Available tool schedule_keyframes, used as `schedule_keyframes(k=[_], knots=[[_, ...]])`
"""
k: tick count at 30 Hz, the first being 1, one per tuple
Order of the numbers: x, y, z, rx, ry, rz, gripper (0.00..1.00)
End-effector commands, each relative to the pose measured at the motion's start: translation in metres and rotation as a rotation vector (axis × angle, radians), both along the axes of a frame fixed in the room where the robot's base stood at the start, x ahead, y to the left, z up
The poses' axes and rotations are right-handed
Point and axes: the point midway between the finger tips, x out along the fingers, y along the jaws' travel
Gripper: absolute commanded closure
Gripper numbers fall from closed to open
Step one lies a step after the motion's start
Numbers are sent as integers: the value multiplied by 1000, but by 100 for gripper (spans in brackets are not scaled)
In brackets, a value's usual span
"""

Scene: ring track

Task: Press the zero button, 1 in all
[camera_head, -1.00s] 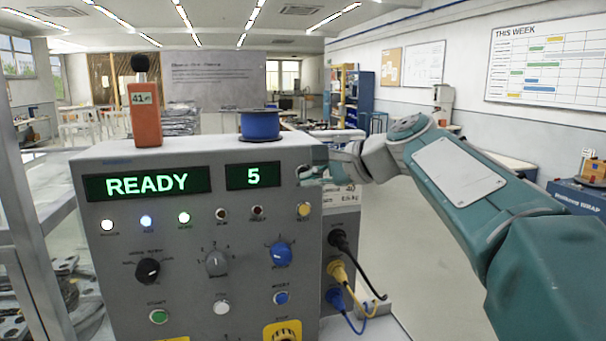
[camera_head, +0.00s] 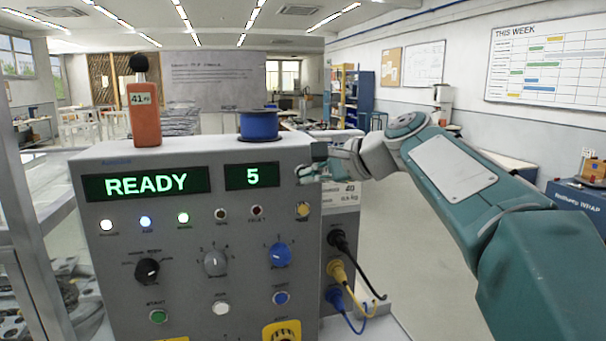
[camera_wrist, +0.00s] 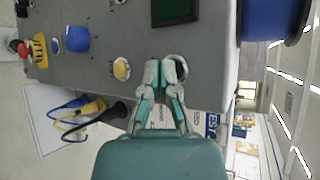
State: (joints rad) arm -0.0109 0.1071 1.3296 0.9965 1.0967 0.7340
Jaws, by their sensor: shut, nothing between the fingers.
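The grey control panel (camera_head: 120,240) shows READY on one green display (camera_head: 148,184) and 5 on another (camera_head: 252,176). Along its lower part are a green button (camera_head: 158,316), a white button (camera_head: 221,308) and a blue button (camera_head: 281,298). Their small labels are too blurred to read surely, so I cannot tell which is zero. My gripper (camera_head: 312,172) is shut and empty by the panel's upper right edge, above the round yellow lamp or button (camera_head: 303,210). In the wrist view, my gripper (camera_wrist: 166,70) is beside that yellow round (camera_wrist: 121,69), apart from it.
Three knobs, black (camera_head: 147,270), grey (camera_head: 215,262) and blue (camera_head: 279,255), stand out from the panel. Plugged cables (camera_head: 345,270) stick out at its right side. A blue spool (camera_head: 259,125) and an orange device (camera_head: 145,115) stand on top.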

Motion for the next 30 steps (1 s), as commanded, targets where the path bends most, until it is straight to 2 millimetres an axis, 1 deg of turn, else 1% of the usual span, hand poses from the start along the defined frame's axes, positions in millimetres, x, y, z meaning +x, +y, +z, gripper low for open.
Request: schedule_keyframes(k=[22,26,30], knots=[[5,1,-1,0,1,0,100],[3,1,0,1,1,0,100],[-4,0,0,0,1,-1,100]])
